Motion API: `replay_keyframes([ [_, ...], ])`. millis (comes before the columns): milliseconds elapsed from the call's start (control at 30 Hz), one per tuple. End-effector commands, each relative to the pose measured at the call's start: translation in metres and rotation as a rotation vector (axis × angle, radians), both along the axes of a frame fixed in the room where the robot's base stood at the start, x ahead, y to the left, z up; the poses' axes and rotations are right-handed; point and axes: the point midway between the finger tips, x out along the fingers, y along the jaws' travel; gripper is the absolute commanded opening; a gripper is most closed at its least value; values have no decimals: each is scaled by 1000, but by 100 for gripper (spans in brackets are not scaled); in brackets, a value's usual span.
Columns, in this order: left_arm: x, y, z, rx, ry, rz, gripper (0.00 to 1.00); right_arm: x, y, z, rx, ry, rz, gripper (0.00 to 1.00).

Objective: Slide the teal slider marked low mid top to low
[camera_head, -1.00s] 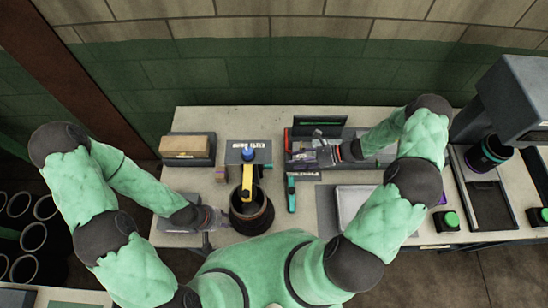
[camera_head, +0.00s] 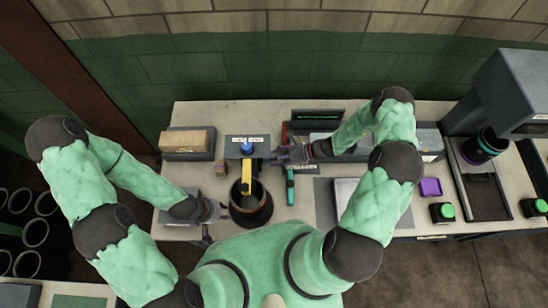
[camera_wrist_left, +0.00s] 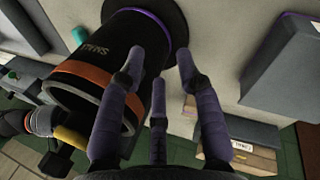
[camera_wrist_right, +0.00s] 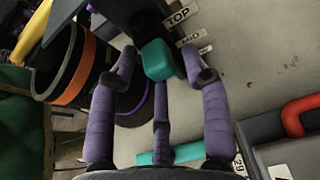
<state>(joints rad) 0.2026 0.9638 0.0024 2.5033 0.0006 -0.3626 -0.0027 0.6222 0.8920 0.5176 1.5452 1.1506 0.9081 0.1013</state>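The teal slider (camera_wrist_right: 157,60) is a block-shaped knob in the right wrist view, beside a column of white labels; TOP (camera_wrist_right: 180,14) and MID (camera_wrist_right: 189,37) are readable, and a third label (camera_wrist_right: 205,49) below them is partly hidden by a finger. The knob sits near that lower label; its exact stop cannot be told. My right gripper (camera_head: 277,156) is open, its fingers (camera_wrist_right: 158,68) spread on either side of the knob, with no clear contact. My left gripper (camera_head: 222,211) is open and empty beside a black sleeve-like cylinder (camera_wrist_left: 95,75).
The cylinder (camera_head: 258,214) with a yellow bar (camera_head: 247,182) stands close in front of the label panel (camera_head: 235,154). A blue knob (camera_head: 247,147) is on the panel. A teal-handled tool (camera_head: 290,190) lies to the right. A cardboard-coloured block (camera_head: 186,140) is at the back left.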

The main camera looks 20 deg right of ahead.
Motion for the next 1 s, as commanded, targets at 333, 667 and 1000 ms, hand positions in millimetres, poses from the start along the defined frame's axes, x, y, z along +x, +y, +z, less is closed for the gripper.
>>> replay_keyframes([
  [333,0,0,0,0,0,0,35,2,-1,1,-2,-6,-1,0],
  [667,0,0,-10,0,0,0,35,4,-3,-9,-6,-13,-2,0],
  [1000,0,0,-40,0,0,0,35,6,-5,-41,-9,-15,-5,0],
])
